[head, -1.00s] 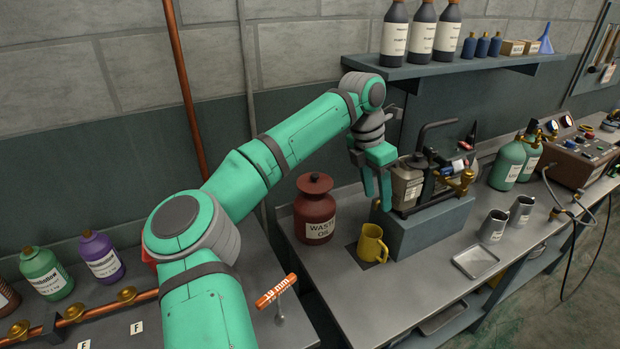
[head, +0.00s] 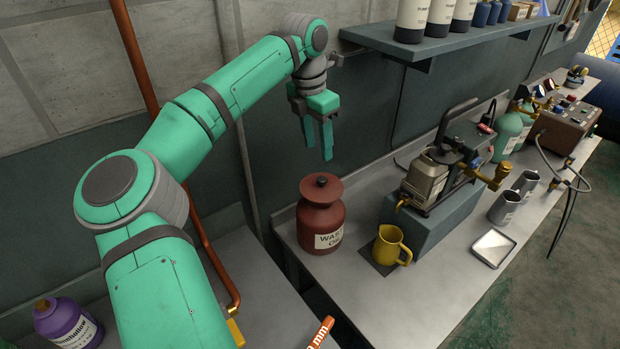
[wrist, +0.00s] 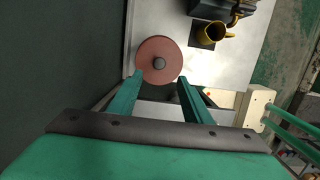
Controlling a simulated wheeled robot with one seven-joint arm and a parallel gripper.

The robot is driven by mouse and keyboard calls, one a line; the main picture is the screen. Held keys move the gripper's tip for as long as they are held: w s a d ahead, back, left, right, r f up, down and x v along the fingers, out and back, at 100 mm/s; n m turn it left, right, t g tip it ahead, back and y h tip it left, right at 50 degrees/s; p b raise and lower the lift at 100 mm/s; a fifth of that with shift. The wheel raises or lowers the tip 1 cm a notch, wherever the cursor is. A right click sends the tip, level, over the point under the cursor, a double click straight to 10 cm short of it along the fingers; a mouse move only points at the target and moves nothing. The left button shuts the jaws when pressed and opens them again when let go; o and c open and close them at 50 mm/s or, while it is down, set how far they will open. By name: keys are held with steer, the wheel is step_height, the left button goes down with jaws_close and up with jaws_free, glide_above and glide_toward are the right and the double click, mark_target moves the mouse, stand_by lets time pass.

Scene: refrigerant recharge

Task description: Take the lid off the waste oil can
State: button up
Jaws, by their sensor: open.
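The waste oil can (head: 320,226) is a dark red, round can with a white label, standing upright at the left end of the grey bench. Its wide red lid (head: 321,188) with a small dark knob sits on top. In the wrist view the lid (wrist: 161,60) shows from above, with its knob just beyond and between the fingertips. My gripper (head: 323,155) is open and empty, pointing down above the lid and apart from it. The gripper's fingers also show in the wrist view (wrist: 158,82).
A yellow jug (head: 391,246) stands on a dark mat right of the can. A pump (head: 437,174) sits on a grey-blue block (head: 430,222) behind the jug. A shelf (head: 440,47) with bottles hangs on the wall above. A tray (head: 493,248) and metal cups lie further right.

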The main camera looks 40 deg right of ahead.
mark_target(321, 178)
steer(key=f, duration=0.3)
steer(key=d+f, duration=0.1)
steer(key=f, duration=0.6)
steer(key=shift+d+f, duration=0.25)
steer(key=shift+f, duration=0.1)
steer(key=shift+w, duration=0.1)
jaws_close()
